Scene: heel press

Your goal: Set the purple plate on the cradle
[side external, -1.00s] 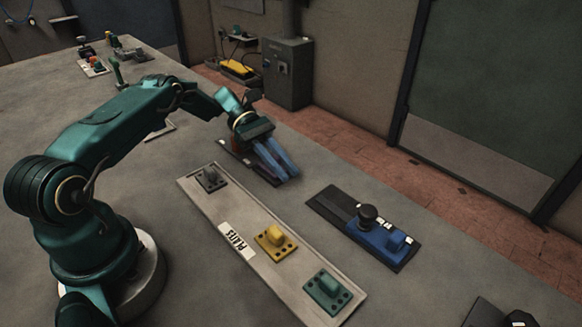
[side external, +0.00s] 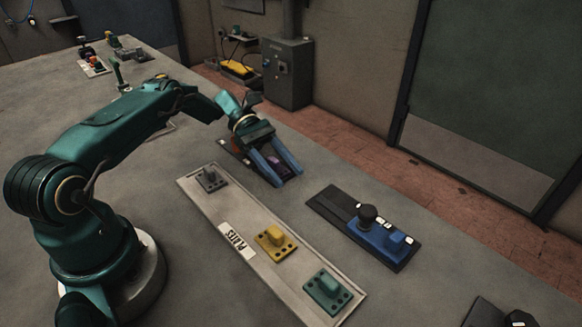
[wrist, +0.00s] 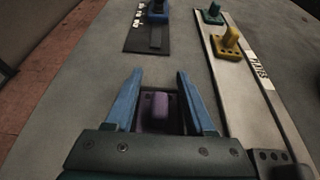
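The purple plate (wrist: 158,112), with its raised block-shaped grip, lies between the spread fingers of my gripper (wrist: 156,84) in the wrist view. Gaps show on both sides of the grip, so my gripper is open around it. In the side view a bit of the purple plate (side external: 273,163) shows between the blue fingers of my gripper (side external: 275,174). A dark base (side external: 228,147), probably the cradle, lies beneath. My gripper hides most of it, so how the plate sits on it cannot be told.
A pale board (side external: 211,209) marked PLATES carries a grey plate (side external: 210,179), a yellow plate (side external: 275,241) and a green plate (side external: 327,290).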

